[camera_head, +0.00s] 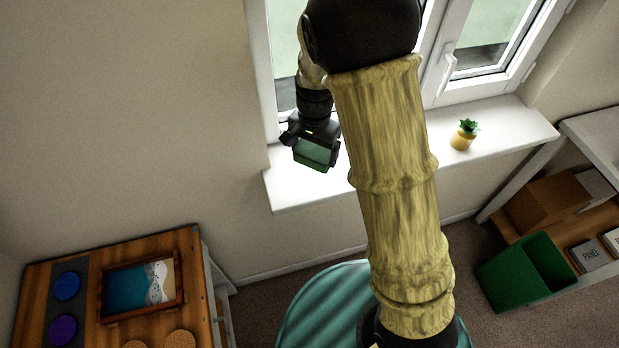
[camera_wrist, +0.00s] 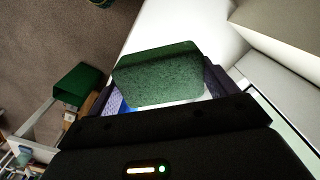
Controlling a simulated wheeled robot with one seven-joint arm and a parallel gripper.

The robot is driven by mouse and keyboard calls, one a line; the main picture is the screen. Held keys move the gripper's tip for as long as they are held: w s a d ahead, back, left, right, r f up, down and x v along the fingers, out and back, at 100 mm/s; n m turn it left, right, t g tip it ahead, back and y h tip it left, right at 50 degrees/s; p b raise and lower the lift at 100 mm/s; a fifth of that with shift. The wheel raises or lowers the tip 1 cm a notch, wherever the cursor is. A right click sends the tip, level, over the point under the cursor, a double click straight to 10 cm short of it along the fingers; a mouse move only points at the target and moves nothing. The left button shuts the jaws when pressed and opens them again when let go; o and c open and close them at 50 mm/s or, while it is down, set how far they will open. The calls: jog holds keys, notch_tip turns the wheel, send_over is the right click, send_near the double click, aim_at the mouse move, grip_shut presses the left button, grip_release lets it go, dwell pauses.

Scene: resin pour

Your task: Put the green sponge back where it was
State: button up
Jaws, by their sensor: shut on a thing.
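The green sponge (camera_head: 314,154) is held in my gripper (camera_head: 309,140) in the head view. It is over the left part of the white windowsill (camera_head: 292,190), in front of the window. In the wrist view the sponge (camera_wrist: 160,72) sits between the two dark fingers of my gripper (camera_wrist: 165,85), which is shut on it. The sill shows bright white beneath and beyond it. I cannot tell how large the gap between sponge and sill is.
A pineapple-shaped potted plant (camera_head: 464,135) stands further right on the sill. The window handle (camera_head: 448,62) and frame are close behind. A wooden table (camera_head: 40,300) with a framed sea picture (camera_head: 140,288) is lower left. A green bin (camera_head: 512,275) stands lower right.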

jog(key=p, duration=0.1)
send_over(316, 181)
notch_tip(316, 181, down, 5)
jog(key=shift+w+d+f, duration=0.1)
jog(key=shift+d, duration=0.05)
jog(key=shift+a+f, duration=0.2)
jog(key=shift+a, duration=0.05)
notch_tip(316, 181, down, 4)
jog(key=shift+w+r+p, duration=0.15)
jog(key=shift+r+p, duration=0.05)
jog(key=shift+p, duration=0.35)
jog(key=shift+a+f, duration=0.15)
jog(key=shift+f, duration=0.15)
jog(key=shift+s, duration=0.2)
jog(key=o, duration=0.7)
jog(key=shift+w+d, duration=0.1)
jog(key=shift+d, duration=0.2)
